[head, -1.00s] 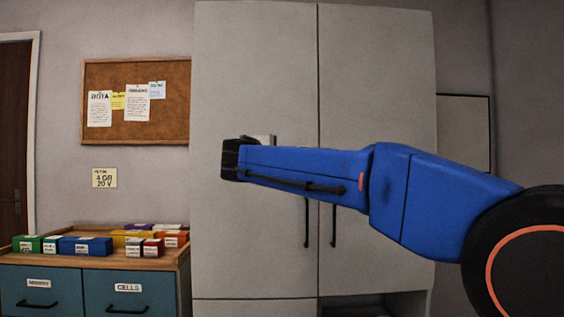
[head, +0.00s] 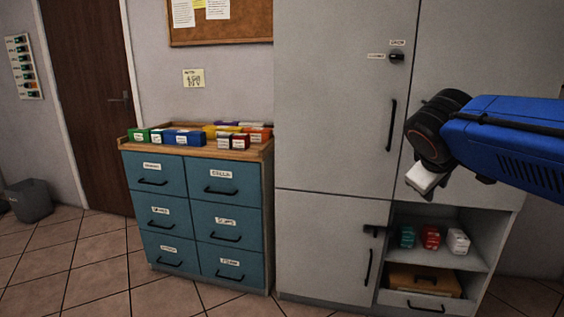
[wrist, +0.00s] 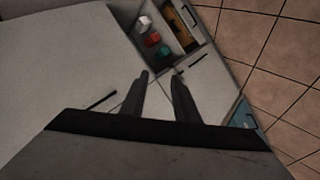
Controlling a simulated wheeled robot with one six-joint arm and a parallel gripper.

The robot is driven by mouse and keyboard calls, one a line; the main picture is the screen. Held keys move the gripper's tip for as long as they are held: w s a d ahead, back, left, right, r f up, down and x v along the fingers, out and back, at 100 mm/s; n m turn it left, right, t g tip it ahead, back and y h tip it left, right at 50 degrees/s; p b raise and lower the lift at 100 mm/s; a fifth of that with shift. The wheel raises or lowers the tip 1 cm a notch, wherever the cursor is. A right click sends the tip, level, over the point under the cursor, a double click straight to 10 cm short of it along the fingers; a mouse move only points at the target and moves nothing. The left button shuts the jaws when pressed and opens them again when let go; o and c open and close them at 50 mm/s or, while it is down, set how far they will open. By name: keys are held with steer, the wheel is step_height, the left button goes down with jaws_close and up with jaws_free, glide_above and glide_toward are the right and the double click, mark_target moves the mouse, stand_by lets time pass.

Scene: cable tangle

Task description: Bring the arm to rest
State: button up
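My blue arm (head: 515,140) reaches in from the right edge of the head view, in front of the tall grey cabinet (head: 335,120). Its black wrist joint bends down to a pale end piece, above and in front of the cabinet's open shelf. The gripper is open and empty, facing the cabinet front.
The open shelf holds teal (head: 407,237), red (head: 431,238) and white (head: 458,241) items, with a brown box (head: 424,281) below. A teal drawer unit (head: 200,215) with several small boxes on top stands left. Tiled floor (head: 60,255) is clear before the door (head: 88,100).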

steer(key=s+a+f+m+g+y, duration=0.1)
steer(key=s+a+f+m+y, duration=0.1)
steer(key=s+f, duration=0.7)
steer(key=s+a+f+m+g+y, duration=0.1)
steer(key=s+a+f+m+y, duration=0.2)
steer(key=s+f, duration=0.7)
steer(key=shift+s+a+f+g+y, duration=0.3)
steer(key=shift+a+f, duration=0.2)
steer(key=shift+f, duration=0.3)
